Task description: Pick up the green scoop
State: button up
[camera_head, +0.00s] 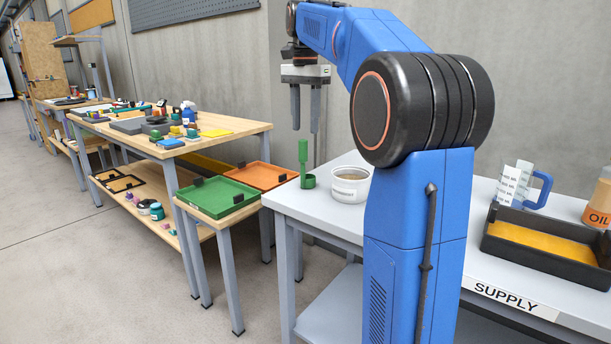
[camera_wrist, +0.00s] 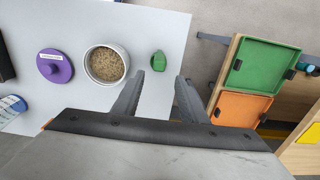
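The green scoop (camera_head: 304,165) stands upright on the grey supply table (camera_head: 328,218), near its left corner, with its handle pointing up. In the wrist view the scoop (camera_wrist: 158,61) is seen from above, on the table beyond my fingertips and between their lines. My gripper (camera_head: 305,130) points down with its two fingers apart and nothing between them. It also shows in the wrist view (camera_wrist: 168,80), open. In the head view the fingers are above and close to the scoop's handle; I cannot tell the exact gap in depth.
A white tub (camera_head: 350,186) of grainy material stands just right of the scoop. A purple lidded item (camera_wrist: 55,66) sits beyond the tub in the wrist view. A green tray (camera_head: 216,196) and an orange tray (camera_head: 262,175) lie left of the table. A measuring jug (camera_head: 514,185) stands at the right.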

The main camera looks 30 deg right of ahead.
aim_at(305, 158)
notch_tip(305, 158, down, 6)
jog(key=shift+r, duration=0.2)
jog(key=shift+s+a+f, duration=0.1)
jog(key=shift+s+f, duration=0.05)
jog(key=shift+f, duration=1.2)
jog(key=shift+s+f, duration=0.1)
jog(key=shift+f, duration=1.2)
grip_shut()
